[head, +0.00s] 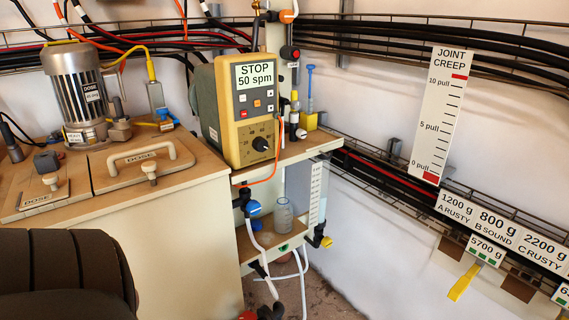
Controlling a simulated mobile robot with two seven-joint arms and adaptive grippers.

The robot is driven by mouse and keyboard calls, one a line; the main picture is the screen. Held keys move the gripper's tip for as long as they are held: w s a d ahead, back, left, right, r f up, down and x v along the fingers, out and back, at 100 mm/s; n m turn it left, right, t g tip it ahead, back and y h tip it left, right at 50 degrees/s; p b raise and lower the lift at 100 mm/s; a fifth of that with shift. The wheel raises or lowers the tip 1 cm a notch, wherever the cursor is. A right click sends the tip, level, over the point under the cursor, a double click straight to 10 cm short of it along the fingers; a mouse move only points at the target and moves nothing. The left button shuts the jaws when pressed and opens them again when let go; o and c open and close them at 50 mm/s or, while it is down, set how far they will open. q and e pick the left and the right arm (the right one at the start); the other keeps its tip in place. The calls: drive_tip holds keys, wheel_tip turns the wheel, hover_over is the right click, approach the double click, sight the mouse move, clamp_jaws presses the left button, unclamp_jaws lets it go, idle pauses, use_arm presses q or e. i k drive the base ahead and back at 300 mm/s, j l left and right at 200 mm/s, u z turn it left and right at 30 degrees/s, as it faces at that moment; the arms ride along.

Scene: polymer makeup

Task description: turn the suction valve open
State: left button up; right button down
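No label in view names the suction valve, so I cannot tell for certain which fitting it is. A small valve with a blue knob (254,208) sits on a black body below the dosing pump, with pale hose running down from it. The yellow-fronted dosing pump (243,115) reads "STOP 50 spm" and stands on a wooden shelf. A valve with a yellow handle (327,242) is at the foot of the clear column (317,190). An orange-capped fitting (287,16) is above the pump. Neither of my grippers is clearly seen.
A tank with a wooden lid (142,165) and a grey motor (78,95) fills the left. A clear beaker (283,216) stands on the lower shelf. A dark ribbed shape covers the lower left. A black and red thing is cut off at the bottom edge.

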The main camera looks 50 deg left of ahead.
sight(254, 207)
drive_tip(key=l+u, duration=0.15)
drive_tip(key=u, duration=1.65)
